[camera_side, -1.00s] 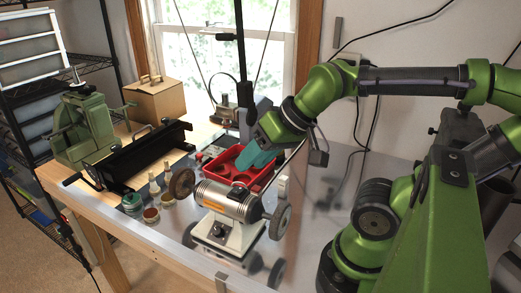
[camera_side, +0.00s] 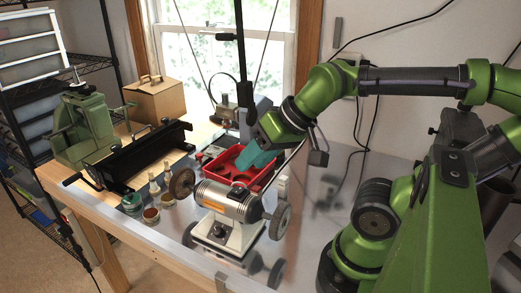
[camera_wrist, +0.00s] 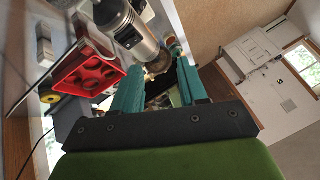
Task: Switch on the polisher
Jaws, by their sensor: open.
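The polisher (camera_side: 226,202) stands near the front edge of the metal-topped table. It has a silver cylindrical motor with an orange label, a wheel on each side and a white base (camera_side: 228,236). A dark knob (camera_side: 219,229) is on the front of the base; its setting is too small to tell. My gripper (camera_side: 255,160) has teal fingers and is above the red tray, behind and above the polisher. In the wrist view my gripper (camera_wrist: 160,82) has its two fingers apart with nothing held between them. The polisher's silver motor (camera_wrist: 134,32) shows there at the upper middle.
A red tray (camera_side: 262,183) with round recesses lies behind the polisher. Small jars (camera_side: 151,216) and bottles stand left of it. A black sheet-metal tool (camera_side: 135,155), a green machine (camera_side: 85,125) and a cardboard box (camera_side: 155,99) are farther left. Bare tabletop (camera_side: 318,190) lies to the right.

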